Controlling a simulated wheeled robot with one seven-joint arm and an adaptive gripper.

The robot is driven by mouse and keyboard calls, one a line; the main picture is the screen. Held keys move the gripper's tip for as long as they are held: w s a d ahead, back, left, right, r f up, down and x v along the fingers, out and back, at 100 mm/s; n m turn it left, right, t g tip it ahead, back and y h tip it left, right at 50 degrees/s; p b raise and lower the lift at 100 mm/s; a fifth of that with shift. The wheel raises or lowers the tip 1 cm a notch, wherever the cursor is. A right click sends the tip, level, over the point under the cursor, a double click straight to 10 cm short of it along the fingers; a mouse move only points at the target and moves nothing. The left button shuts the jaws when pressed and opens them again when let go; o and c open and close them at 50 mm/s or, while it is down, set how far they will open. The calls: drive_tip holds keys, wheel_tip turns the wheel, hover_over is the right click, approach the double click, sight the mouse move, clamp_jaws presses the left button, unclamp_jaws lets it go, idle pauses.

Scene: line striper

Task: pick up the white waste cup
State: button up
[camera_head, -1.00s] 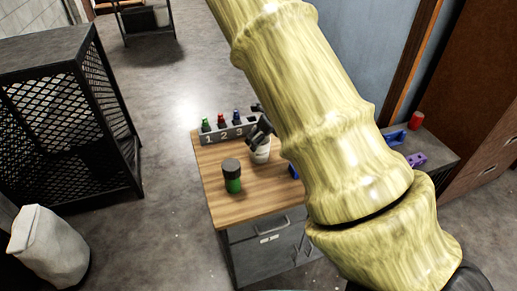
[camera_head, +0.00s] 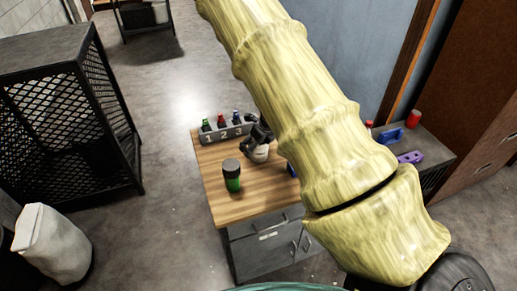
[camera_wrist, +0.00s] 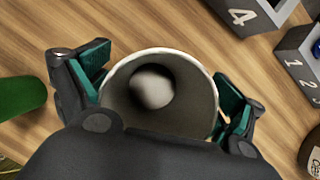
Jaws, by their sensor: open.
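The white waste cup (camera_wrist: 206,92) stands upright on the wooden tabletop, seen from above in the wrist view with its open mouth facing me and a pale round patch inside. In the head view the cup (camera_head: 257,154) is partly hidden by my gripper. My gripper (camera_wrist: 165,100) is open, with one green-padded finger on each side of the cup. The left pad is close to or touching the rim; I cannot tell which. In the head view my gripper (camera_head: 262,140) is down at the cup.
A numbered grey rack (camera_head: 220,132) with several small bottles is behind. A block marked 4 (camera_wrist: 245,14) is near the cup. A side counter (camera_head: 432,150) holds blue, purple and red items.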

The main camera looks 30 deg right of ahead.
drive_tip(key=c, duration=0.9)
drive_tip(key=shift+c, duration=0.3)
